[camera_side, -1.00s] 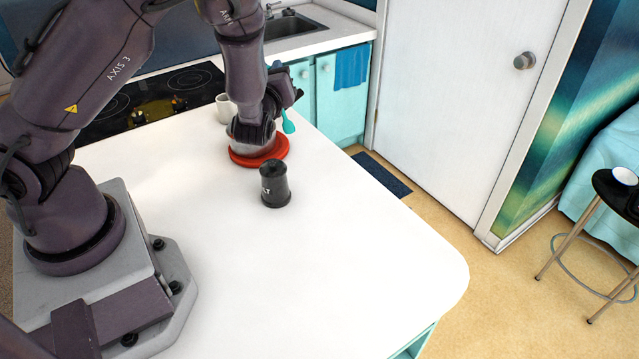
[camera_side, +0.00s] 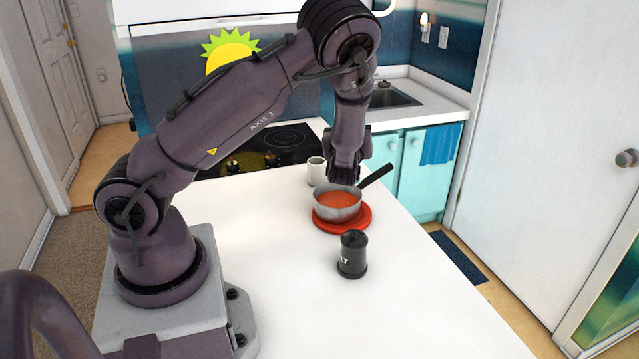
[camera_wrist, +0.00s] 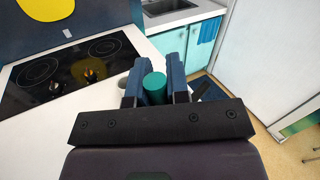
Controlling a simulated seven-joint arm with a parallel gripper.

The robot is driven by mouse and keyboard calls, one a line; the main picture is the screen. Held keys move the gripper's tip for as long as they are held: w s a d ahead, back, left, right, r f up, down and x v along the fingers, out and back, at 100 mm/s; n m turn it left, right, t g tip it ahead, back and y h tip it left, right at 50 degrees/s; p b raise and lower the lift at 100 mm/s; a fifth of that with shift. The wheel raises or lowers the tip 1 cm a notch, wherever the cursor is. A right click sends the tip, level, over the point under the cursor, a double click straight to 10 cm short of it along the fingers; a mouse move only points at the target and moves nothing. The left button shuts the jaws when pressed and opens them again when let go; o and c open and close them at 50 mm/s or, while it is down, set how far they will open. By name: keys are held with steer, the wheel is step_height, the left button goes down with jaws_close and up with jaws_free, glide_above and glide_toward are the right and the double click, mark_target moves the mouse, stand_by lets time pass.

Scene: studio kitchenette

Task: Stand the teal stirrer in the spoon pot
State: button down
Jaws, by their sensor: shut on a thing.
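The teal stirrer (camera_wrist: 155,88) shows in the wrist view as a round teal end between my two fingers. My gripper (camera_wrist: 154,88) is shut on it. In the side view my gripper (camera_side: 343,178) points down at the far edge of the saucepan, beside a white cup-like pot (camera_side: 315,172). I see no teal there, so the stirrer's lower end is hidden and I cannot tell what it touches. The white pot may be the spoon pot; no label shows. In the wrist view it is partly hidden behind my left finger (camera_wrist: 128,88).
A saucepan (camera_side: 338,213) of orange-red liquid stands on a red round mat (camera_side: 352,224), its black handle (camera_side: 376,176) pointing back right. A dark salt shaker (camera_side: 352,256) stands nearer the camera. The hob (camera_side: 250,152) lies behind. The front counter (camera_side: 420,310) is clear.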

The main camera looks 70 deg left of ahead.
steer(key=s+a+n+g+y, duration=0.2)
steer(key=a+g, duration=0.3)
steer(key=a, duration=1.4)
step_height(320, 180, down, 10)
steer(key=shift+w, duration=0.15)
steer(key=c, duration=1.1)
jaws_free()
